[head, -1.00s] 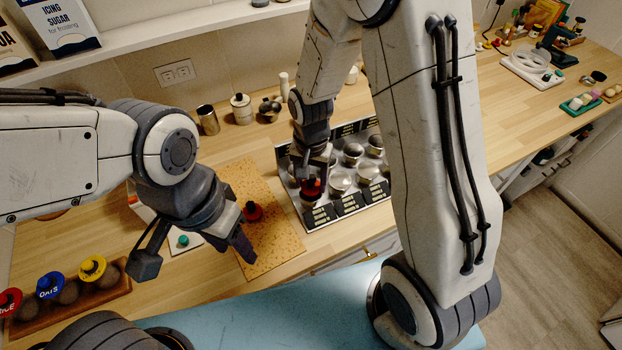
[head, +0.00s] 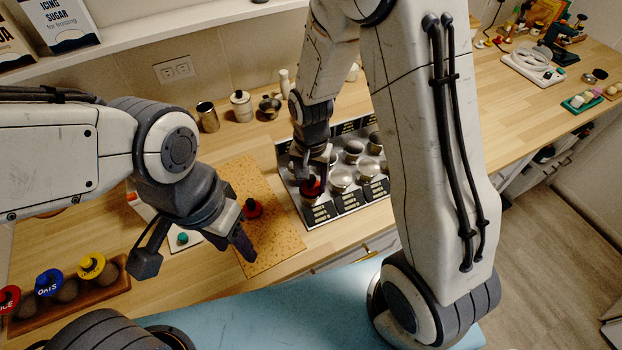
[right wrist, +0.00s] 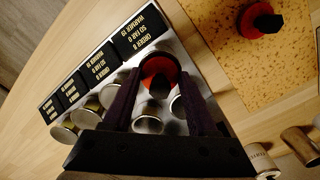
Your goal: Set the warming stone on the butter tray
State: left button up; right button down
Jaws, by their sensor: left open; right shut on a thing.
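My right gripper (head: 313,178) is shut on a red round piece with a black knob (head: 311,188), over the near left part of a metal rack. The piece also shows between the fingers in the right wrist view (right wrist: 158,75); I cannot tell whether it touches the rack. A similar red piece with a black knob (head: 252,210) sits on the speckled tan board, and in the right wrist view (right wrist: 262,20). My left gripper (head: 243,238) is open and empty over that board, near the red piece. I cannot tell which thing is the warming stone or the butter tray.
The metal rack (head: 294,202) holds several round tins and black label plates. A wooden holder (head: 122,275) with coloured discs stands at the left. A white square with a green knob (head: 183,239) lies beside the board (head: 270,262). A green tray (head: 580,103) is far right.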

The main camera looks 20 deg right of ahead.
jog(key=shift+f, duration=0.1)
jog(key=shift+c, duration=0.6)
grip_release()
notch_tip(320, 180, up, 11)
jog(key=shift+f+b, duration=0.2)
jog(key=shift+b, duration=0.25)
